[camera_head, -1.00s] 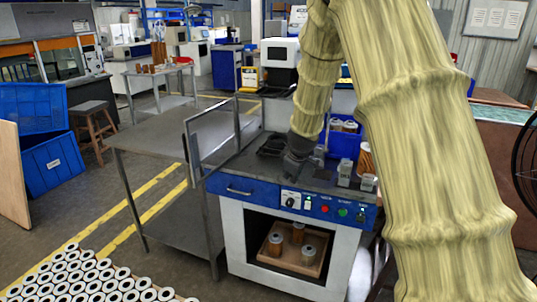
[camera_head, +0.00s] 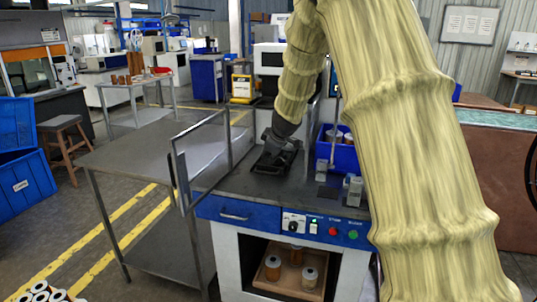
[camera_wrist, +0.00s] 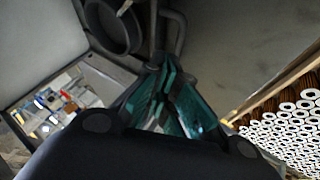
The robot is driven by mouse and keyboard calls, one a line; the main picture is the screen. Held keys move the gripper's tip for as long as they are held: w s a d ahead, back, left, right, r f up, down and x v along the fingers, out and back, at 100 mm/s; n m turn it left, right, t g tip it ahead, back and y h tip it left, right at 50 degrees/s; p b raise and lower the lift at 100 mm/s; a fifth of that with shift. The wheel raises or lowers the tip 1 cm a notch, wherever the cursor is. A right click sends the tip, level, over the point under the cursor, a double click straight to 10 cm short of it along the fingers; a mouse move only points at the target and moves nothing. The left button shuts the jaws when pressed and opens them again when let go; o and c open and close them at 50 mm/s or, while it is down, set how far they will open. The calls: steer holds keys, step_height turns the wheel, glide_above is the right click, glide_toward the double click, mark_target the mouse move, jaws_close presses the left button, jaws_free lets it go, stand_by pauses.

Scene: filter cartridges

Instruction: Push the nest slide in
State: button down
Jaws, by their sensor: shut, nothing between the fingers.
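The nest slide looks to be the low black part (camera_head: 285,163) on the dark top of the blue and white machine; its details are too small to tell. My gripper shows in the head view as a dark grey wrist and hand (camera_head: 280,133) just above and behind this part. Its fingertips are not clear there, and I cannot tell whether they touch it. In the wrist view the teal-faced fingers (camera_wrist: 168,100) are together and hold nothing. A round black cup-like part (camera_wrist: 112,25) shows beyond them.
A framed clear panel (camera_head: 200,160) stands at the machine's left edge, beside a grey metal table (camera_head: 125,150). A blue bin (camera_head: 340,155) and small grey fixtures (camera_head: 353,188) stand right of the black part. Cartridges sit on a wooden tray (camera_head: 290,285) below.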

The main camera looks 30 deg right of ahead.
steer(key=shift+x, duration=3.05)
